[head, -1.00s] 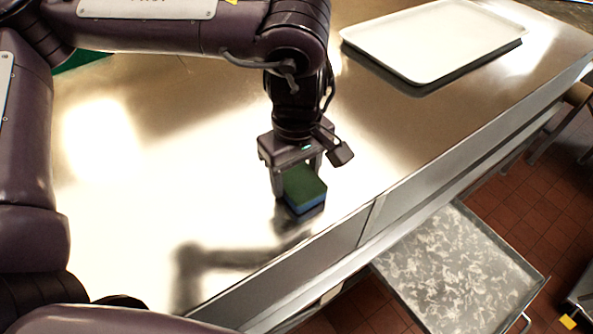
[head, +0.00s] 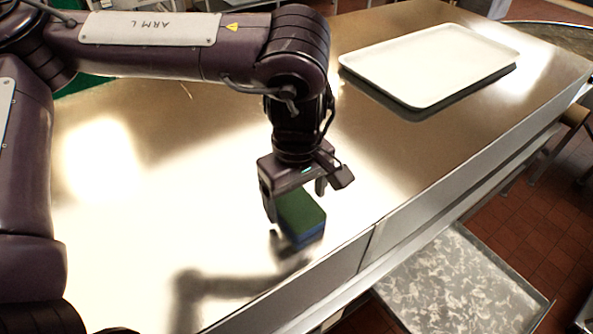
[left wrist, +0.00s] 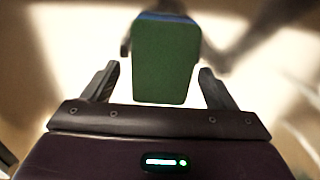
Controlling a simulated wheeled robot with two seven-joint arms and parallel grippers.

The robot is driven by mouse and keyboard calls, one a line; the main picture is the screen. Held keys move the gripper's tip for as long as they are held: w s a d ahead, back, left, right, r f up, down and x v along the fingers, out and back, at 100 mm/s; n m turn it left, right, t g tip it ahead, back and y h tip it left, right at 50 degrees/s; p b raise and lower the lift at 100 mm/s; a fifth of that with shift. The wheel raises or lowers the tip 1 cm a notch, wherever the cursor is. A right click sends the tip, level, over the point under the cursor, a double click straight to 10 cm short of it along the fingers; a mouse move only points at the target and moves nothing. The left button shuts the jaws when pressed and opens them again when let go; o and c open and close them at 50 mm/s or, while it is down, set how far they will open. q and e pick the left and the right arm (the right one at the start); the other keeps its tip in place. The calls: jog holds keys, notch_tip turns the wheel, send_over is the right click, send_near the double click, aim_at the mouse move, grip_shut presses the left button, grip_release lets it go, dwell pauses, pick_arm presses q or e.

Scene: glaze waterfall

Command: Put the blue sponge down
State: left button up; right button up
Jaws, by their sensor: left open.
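The blue sponge (head: 302,218) has a green top layer and blue sides. It lies flat on the steel counter near its front edge. In the left wrist view the green face of the sponge (left wrist: 166,60) shows between and beyond the fingertips, with a gap on each side. My left gripper (head: 296,203) is open just above and behind the sponge, fingers pointing down. It also shows open in the left wrist view (left wrist: 159,82). My right gripper is not in view.
The steel counter (head: 150,190) is mostly bare around the sponge. A white tray (head: 430,62) lies at its back right. Below the front edge stands a lower metal tray or shelf (head: 455,285) over a red tiled floor.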

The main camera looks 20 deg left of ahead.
aim_at(297, 203)
pick_arm(q)
notch_tip(297, 203, up, 11)
dwell(0.3)
jog(key=shift+r, duration=0.1)
jog(key=shift+d, duration=0.1)
dwell(0.3)
